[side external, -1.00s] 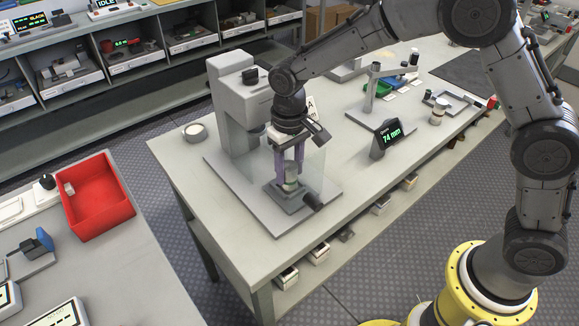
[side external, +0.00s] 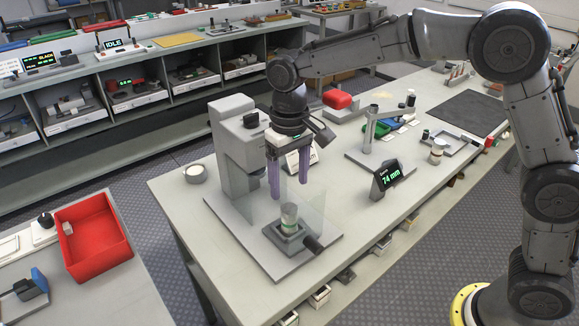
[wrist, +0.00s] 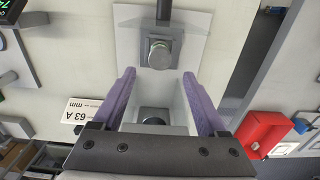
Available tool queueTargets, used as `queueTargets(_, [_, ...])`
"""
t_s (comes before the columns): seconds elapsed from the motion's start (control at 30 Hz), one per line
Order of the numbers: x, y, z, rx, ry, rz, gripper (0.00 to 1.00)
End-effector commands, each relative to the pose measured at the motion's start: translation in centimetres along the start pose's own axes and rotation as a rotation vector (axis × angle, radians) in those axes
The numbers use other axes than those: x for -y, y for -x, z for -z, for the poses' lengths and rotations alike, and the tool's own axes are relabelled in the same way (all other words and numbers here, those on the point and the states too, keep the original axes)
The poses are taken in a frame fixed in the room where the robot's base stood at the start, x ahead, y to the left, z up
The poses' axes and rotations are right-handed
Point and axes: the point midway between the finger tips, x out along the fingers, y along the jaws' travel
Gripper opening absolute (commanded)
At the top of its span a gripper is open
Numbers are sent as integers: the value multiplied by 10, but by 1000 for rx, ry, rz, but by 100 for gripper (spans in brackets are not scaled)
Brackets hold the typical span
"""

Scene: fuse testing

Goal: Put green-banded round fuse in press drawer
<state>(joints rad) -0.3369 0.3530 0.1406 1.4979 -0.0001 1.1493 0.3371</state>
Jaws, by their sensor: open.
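The round fuse (side external: 289,213), pale with a green band, stands upright in the square seat of the press drawer (side external: 272,232). In the wrist view the fuse (wrist: 159,53) shows end-on as a round metal top inside the drawer's square frame (wrist: 145,46). My gripper (side external: 290,190) is open and empty, its two purple fingers above the fuse and apart from it. The wrist view also shows the open fingers (wrist: 159,75), with nothing between them. The press (side external: 232,145) stands behind the drawer, which sits out in front of it.
A clear guard (side external: 318,190) stands by the drawer, close to my fingers. The drawer's dark handle (side external: 313,244) points front right. A 74 mm display (side external: 387,177) and a grey stand (side external: 370,130) are to the right. A red bin (side external: 93,240) is on the left table.

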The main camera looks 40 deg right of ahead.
Motion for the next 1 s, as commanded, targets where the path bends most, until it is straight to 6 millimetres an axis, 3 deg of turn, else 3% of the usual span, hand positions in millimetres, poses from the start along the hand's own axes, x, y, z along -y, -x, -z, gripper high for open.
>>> queueTargets(0.23, [0, 29, 0, 0, 0, 0, 76])
queueTargets(0.67, [0, 34, 0, -5, 0, 2, 76])
queueTargets(0.77, [1, 43, 0, -53, -3, 19, 76])
queueTargets(0.87, [4, 62, 0, -161, -8, 59, 76])
queueTargets(1.0, [8, 104, -3, -382, -19, 146, 76])
